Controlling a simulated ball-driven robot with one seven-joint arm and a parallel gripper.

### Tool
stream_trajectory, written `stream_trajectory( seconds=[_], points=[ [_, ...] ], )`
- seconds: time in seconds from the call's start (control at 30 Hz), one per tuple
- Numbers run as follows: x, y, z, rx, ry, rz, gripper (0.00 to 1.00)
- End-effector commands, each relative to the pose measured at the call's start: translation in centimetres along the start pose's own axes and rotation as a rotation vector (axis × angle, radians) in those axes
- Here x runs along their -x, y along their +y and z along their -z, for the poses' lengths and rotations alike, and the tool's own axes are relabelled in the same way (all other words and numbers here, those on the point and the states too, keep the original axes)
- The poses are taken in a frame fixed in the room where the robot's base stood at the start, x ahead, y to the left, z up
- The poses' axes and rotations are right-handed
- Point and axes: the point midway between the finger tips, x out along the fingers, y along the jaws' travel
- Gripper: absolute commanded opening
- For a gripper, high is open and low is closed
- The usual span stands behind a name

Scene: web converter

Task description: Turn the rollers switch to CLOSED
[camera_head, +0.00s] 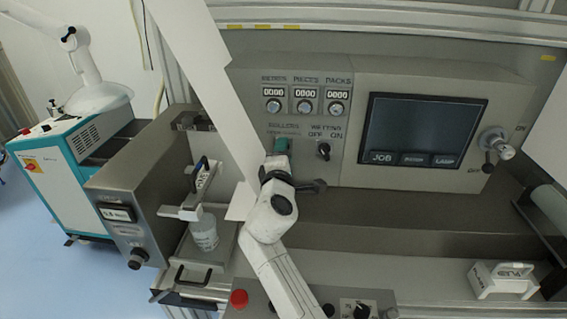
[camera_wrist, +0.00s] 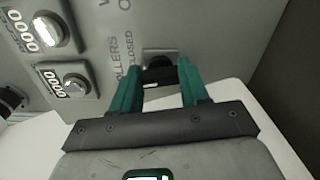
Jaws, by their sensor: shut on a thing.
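The rollers switch is a dark knob (camera_wrist: 158,76) on the grey panel in the wrist view, beside the printed words "ROLLERS" and "CLOSED". The knob sits between the teal fingertips of my gripper (camera_wrist: 157,82); the fingers are shut on it. Which way its pointer faces is hard to tell. In the head view my gripper (camera_head: 281,147) reaches the panel just below the "ROLLERS" label and hides the knob. The small lettering under that label is too blurred to read.
The wetting switch (camera_head: 323,151) is close on the right of my gripper. Several dials with counters (camera_head: 304,106) sit above. A screen (camera_head: 422,129) is farther right. A white container (camera_head: 204,232) stands at left, and a red button (camera_head: 239,298) is below.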

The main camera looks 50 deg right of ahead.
Motion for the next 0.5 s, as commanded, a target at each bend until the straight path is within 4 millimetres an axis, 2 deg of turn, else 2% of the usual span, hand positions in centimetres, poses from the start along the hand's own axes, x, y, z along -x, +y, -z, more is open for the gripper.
stream_trajectory(
  seconds=[0.03, 0.5],
  points=[
    [-0.03, -0.73, 0.03, -0.046, -0.002, 0.000, 0.14],
    [-0.01, -0.85, 0.11, -0.468, -0.001, 0.001, 0.14]
  ],
)
